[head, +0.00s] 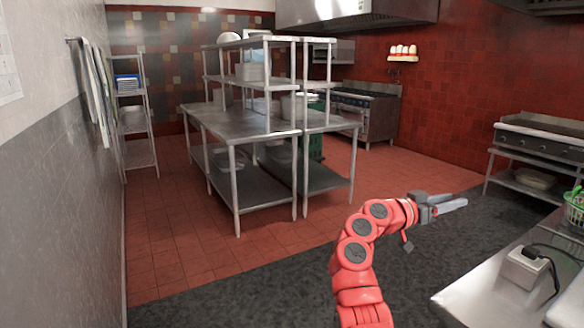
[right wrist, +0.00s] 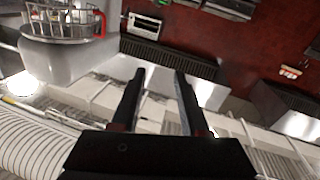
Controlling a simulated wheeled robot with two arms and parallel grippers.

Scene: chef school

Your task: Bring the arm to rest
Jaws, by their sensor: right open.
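My right arm (head: 359,255) is red and rises from the bottom of the head view, bending to the right. Its gripper (head: 455,205) points right, in the air above the dark floor mat, left of the near steel counter. In the right wrist view, the two dark fingers of my right gripper (right wrist: 157,85) stand apart with nothing between them. My left gripper is not in view.
A steel table with shelves (head: 236,125) stands in the middle. A griddle (head: 545,140) is at the right wall. Red floor (head: 190,247) lies clear at left.

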